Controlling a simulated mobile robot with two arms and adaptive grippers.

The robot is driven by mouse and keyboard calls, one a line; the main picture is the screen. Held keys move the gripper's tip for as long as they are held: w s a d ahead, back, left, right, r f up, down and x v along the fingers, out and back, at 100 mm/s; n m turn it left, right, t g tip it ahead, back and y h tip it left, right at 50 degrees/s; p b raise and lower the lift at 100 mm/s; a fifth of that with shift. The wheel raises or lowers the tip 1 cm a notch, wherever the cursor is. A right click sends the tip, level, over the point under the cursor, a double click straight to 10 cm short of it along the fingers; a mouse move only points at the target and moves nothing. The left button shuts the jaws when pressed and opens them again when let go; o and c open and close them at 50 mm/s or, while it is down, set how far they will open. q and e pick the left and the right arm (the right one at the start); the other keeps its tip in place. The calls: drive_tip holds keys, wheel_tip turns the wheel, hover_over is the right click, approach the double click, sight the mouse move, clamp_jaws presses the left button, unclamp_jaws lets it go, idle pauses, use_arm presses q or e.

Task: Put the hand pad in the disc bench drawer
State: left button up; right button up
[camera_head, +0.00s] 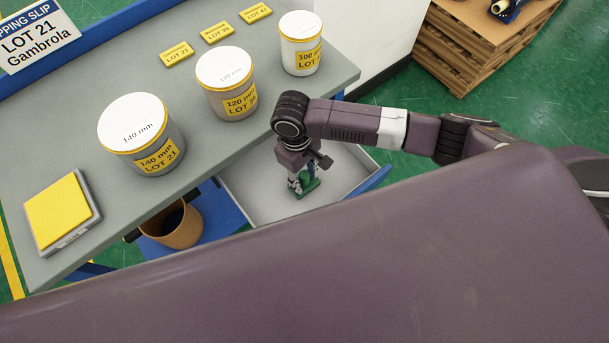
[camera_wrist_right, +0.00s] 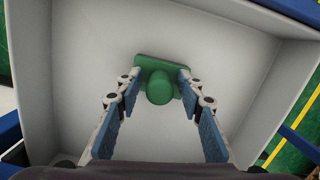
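The hand pad (camera_head: 309,188) is a green plate with a round green knob. It is inside the open, light-grey disc bench drawer (camera_head: 252,205), near its middle. In the right wrist view the pad (camera_wrist_right: 160,80) appears to lie on the floor of the drawer (camera_wrist_right: 80,85). My right gripper (camera_head: 301,183) reaches down into the drawer over the pad. Its fingers (camera_wrist_right: 160,77) are spread on both sides of the knob, with visible gaps, so it looks open. My left gripper is not in view.
The grey bench top (camera_head: 110,215) above the drawer holds white drums (camera_head: 134,121), yellow labels and a yellow-topped scale (camera_head: 59,212). A brown bin (camera_head: 174,228) stands left of the drawer. Stacked pallets (camera_head: 465,50) stand at the upper right.

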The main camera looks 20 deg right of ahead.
wheel_tip(320, 180, up, 12)
drive_tip(key=w, duration=0.1)
drive_tip(key=shift+a+b, duration=0.35)
drive_tip(key=shift+a, duration=0.05)
drive_tip(key=shift+w, duration=0.1)
idle(0.6)
